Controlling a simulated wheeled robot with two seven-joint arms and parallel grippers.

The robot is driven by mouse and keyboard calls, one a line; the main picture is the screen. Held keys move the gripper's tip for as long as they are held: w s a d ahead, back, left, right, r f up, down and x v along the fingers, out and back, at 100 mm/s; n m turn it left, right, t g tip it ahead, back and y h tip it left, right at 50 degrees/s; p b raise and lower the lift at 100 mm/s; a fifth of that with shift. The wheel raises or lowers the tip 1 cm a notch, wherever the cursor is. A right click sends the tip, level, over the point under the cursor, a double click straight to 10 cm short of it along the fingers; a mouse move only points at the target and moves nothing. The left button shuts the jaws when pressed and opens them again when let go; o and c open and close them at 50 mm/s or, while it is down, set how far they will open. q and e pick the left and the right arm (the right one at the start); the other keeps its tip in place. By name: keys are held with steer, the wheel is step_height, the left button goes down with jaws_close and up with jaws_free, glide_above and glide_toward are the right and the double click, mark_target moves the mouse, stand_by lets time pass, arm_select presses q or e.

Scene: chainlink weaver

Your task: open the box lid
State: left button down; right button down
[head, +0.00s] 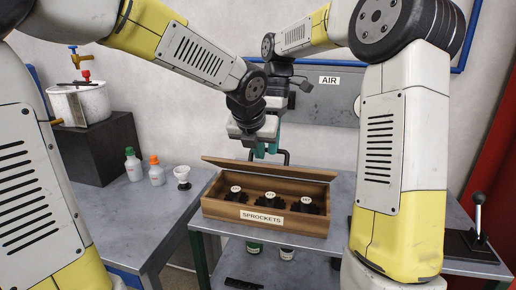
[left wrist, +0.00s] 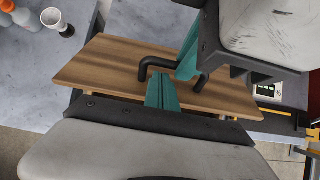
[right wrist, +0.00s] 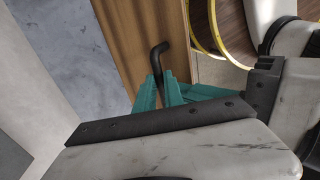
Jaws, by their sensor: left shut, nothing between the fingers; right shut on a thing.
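The wooden box (head: 265,221), labelled SPROCKETS, stands on the table with several dark sprockets showing inside. Its lid (head: 270,169) is raised and tilted at the back edge, with a black bar handle (head: 286,155) on its far face. The lid also fills the middle of the left wrist view (left wrist: 120,68). My right gripper (right wrist: 160,92) is shut on the handle (right wrist: 160,52). My left gripper (left wrist: 160,92) is shut and empty close beside the handle. In the head view both grippers are behind the lid and partly hidden by my left arm.
On the left table stand two bottles (head: 156,171) and a white cup (head: 183,177). A white bucket (head: 82,102) sits on a dark block. A lever (head: 478,215) stands at the right. An AIR panel (head: 315,97) is on the wall behind.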

steer(key=shift+w+d+f, duration=0.15)
steer(key=shift+d+f, duration=0.1)
arm_select(q)
steer(key=shift+w+d+r, duration=0.15)
steer(key=shift+w+r, duration=0.15)
steer(key=shift+w, duration=0.2)
steer(key=shift+w+d+r, duration=0.15)
steer(key=shift+w+r, duration=0.1)
steer(key=shift+w, duration=0.2)
arm_select(e)
steer(key=shift+a, duration=0.1)
steer(key=c, duration=1.5)
jaws_free()
steer(key=shift+o, duration=0.2)
steer(key=shift+r, duration=0.1)
arm_select(q)
steer(key=shift+f, duration=0.1)
